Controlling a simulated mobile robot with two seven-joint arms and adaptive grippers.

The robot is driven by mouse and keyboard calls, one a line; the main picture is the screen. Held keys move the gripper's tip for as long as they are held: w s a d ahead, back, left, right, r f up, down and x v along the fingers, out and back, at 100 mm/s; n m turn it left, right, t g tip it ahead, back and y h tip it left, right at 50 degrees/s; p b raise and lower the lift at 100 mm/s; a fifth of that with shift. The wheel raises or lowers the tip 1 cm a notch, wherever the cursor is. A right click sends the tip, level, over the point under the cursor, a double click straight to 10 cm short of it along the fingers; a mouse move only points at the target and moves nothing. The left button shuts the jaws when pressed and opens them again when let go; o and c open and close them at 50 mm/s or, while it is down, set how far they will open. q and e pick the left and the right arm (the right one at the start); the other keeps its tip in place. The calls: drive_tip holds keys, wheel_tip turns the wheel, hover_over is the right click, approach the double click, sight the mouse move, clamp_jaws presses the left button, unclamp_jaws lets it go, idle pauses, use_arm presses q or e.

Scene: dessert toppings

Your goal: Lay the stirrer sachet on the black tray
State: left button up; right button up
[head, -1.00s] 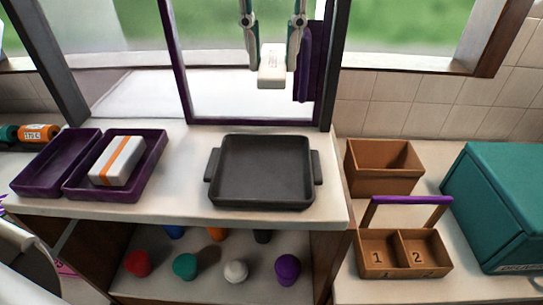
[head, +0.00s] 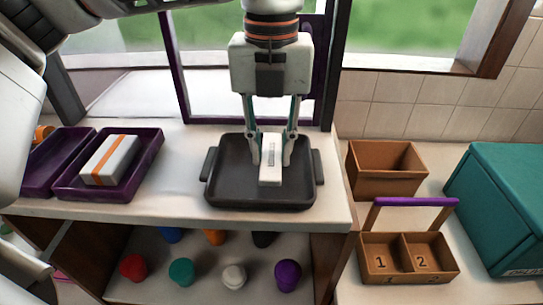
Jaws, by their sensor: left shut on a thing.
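The stirrer sachet, a small white block with faint print (head: 270,168), is between the fingers of my left gripper (head: 271,160) in the head view. The gripper points down and is shut on it. The sachet is over the middle of the black tray (head: 222,190), inside its rim outline. I cannot tell whether it touches the tray's floor. The black tray has a handle on each side and sits on the white counter. My right gripper is not in view.
Purple bins (head: 150,165) stand at the left, one holding a white box with an orange stripe (head: 109,160). A brown box (head: 385,185), a numbered two-part caddy (head: 409,262) and a teal box (head: 500,200) are at the right. Coloured lids fill the shelf below.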

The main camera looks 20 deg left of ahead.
sight(271, 156)
use_arm(q)
drive_tip(key=shift+f, duration=1.15)
drive_tip(key=shift+f, duration=0.15)
drive_tip(key=o, duration=0.8)
drive_tip(key=shift+w, duration=0.1)
drive_tip(key=shift+c, duration=0.2)
wheel_tip(271, 156, up, 12)
drive_tip(key=shift+r+p, duration=0.2)
drive_tip(key=shift+p, duration=0.2)
